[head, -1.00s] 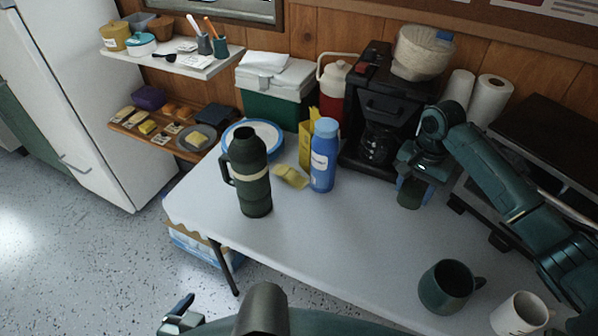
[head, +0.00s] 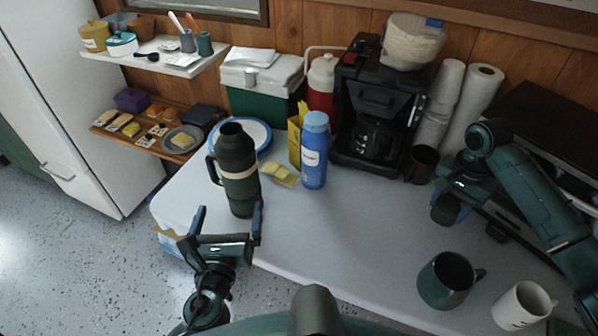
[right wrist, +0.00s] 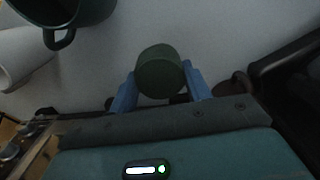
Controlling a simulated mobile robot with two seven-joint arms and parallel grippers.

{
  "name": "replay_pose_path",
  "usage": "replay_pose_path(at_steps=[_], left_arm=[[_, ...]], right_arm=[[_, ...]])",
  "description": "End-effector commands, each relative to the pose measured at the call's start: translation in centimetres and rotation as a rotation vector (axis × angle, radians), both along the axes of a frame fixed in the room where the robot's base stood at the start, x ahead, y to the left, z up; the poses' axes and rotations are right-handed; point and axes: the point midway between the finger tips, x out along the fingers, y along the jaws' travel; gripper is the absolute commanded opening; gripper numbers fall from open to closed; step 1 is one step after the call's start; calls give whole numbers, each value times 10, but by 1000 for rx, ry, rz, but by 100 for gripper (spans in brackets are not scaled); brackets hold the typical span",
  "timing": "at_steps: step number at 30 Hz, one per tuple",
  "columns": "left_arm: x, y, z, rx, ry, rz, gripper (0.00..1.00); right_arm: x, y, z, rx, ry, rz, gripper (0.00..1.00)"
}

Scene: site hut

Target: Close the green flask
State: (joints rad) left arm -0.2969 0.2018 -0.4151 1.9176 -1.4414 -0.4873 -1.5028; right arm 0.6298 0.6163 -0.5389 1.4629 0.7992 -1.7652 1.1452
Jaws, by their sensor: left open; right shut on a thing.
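The green flask (head: 238,172) stands upright on the table, dark green with a pale band and a side handle. Its top shows a dark opening with no lid on it. My left gripper (head: 229,211) is open in front of the flask's lower part, its fingers pointing at it; whether they touch it I cannot tell. My right gripper (head: 447,198) is shut on a dark green round lid (head: 446,210), held over the right side of the table. In the right wrist view the lid (right wrist: 158,74) sits between the two blue fingers (right wrist: 160,84).
A coffee maker (head: 375,100) and brown cup (head: 422,164) are behind my right gripper. A green mug (head: 446,280) and white mug (head: 521,305) are at front right. The table's middle is clear.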

Motion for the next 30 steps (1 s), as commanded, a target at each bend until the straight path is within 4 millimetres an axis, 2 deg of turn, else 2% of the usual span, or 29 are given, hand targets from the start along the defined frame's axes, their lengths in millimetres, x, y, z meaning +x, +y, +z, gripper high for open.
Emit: replay_pose_path(at_steps=[5, 15, 17, 24, 30], left_arm=[[4, -2, 7, 130, -35, -5, 98], [6, -2, 8, 133, -36, -4, 98], [12, -1, 8, 133, -37, -4, 98], [54, 0, 9, 131, -38, -4, 98], [72, 0, 7, 130, -35, -4, 98]], right_arm=[[0, 0, -1, 0, 0, 0, 26], [0, 0, 0, 0, 0, 0, 26], [0, 0, 1, 0, 0, 0, 26], [0, 0, 7, 0, 0, 0, 26], [0, 0, 8, 0, 0, 0, 26]])
